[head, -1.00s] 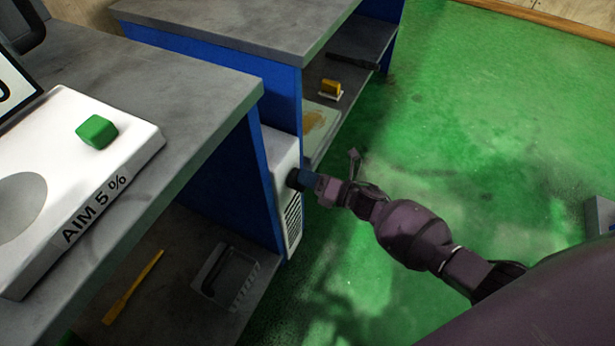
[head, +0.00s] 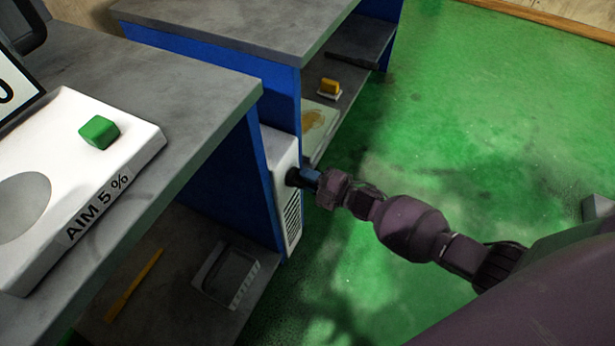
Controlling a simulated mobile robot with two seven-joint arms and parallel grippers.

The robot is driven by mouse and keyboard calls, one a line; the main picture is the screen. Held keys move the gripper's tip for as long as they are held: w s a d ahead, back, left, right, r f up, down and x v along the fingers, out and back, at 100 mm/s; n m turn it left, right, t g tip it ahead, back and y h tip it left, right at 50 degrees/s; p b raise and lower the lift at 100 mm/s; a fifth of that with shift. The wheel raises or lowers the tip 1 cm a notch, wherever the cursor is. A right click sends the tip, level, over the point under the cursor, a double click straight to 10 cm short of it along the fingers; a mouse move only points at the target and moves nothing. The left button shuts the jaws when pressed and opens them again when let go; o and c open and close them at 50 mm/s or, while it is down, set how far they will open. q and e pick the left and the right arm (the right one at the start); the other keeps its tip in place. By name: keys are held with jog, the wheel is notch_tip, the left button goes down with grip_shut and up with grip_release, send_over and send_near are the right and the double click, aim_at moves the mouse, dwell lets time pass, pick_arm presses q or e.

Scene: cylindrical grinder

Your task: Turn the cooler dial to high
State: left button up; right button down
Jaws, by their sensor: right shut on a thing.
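The cooler (head: 285,165) is a white box with dark vent slots, standing between the two workbenches. Its black dial (head: 293,177) sticks out of the face above the vents. My right gripper (head: 304,178) reaches in from the right and is shut on the dial. The fingers and wrist hide part of the dial, and I cannot read any marking or pointer on it. My left gripper is not in view.
A grey bench (head: 190,75) at left carries a white board with "AIM 5 %" (head: 95,208) and a green block (head: 99,132). A tray (head: 228,277) and a yellow tool (head: 133,285) lie on its lower shelf. Green floor (head: 500,110) is open at right.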

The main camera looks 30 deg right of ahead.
jog(key=m, duration=0.3)
jog(key=shift+s+f+m, duration=0.1)
jog(key=shift+f+m, duration=0.1)
jog(key=shift+m, duration=0.1)
jog(key=m, duration=0.3)
jog(key=shift+s+a+f+m, duration=0.1)
jog(key=shift+a+f+m, duration=0.1)
jog(key=shift+m, duration=0.1)
jog(key=m, duration=0.6)
jog(key=shift+s+a, duration=0.2)
jog(key=shift+a, duration=0.05)
jog(key=shift+m, duration=0.4)
jog(key=c, duration=1.1)
grip_release()
pick_arm(q)
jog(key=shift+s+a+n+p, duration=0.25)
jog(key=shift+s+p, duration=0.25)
jog(key=shift+p, duration=0.55)
pick_arm(e)
jog(key=v, duration=1)
jog(key=shift+s+d, duration=0.25)
jog(key=shift+s, duration=0.1)
